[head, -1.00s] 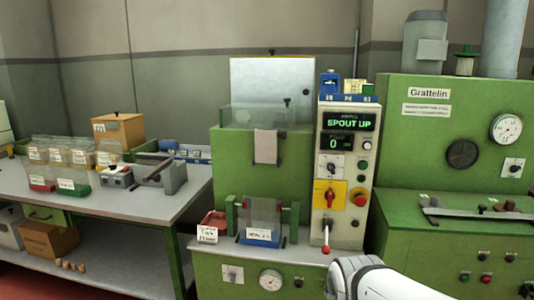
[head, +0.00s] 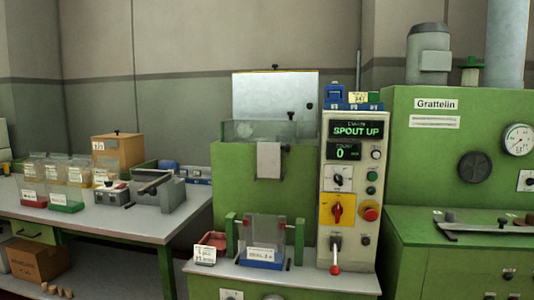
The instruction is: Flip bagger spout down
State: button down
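The bagger is a green machine (head: 232,185) at the middle, with a clear hopper on top and a pale flap (head: 269,160) on its front; I cannot tell if this flap is the spout. Its grey control panel (head: 327,215) stands to the right. The green-lit display (head: 358,131) reads "SPOUT UP" and the counter below reads 0. Low on the panel, a lever with a red knob (head: 335,269) points down. A clear bin with a blue base (head: 264,255) stands below the flap between green posts. My gripper is out of view.
A red tray (head: 211,241) with a white card sits left of the clear bin. A grey table (head: 130,222) with several labelled bins is on the left. The green Grattelin machine (head: 430,170) is close on the right. A red stop button (head: 370,211) is near the lever.

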aim_at(269, 155)
jog(key=k, duration=0.5)
jog(key=z, duration=1.4)
jog(key=i, duration=1.15)
jog(key=u, duration=1.85)
jog(key=i, duration=1)
jog(key=u, duration=0.05)
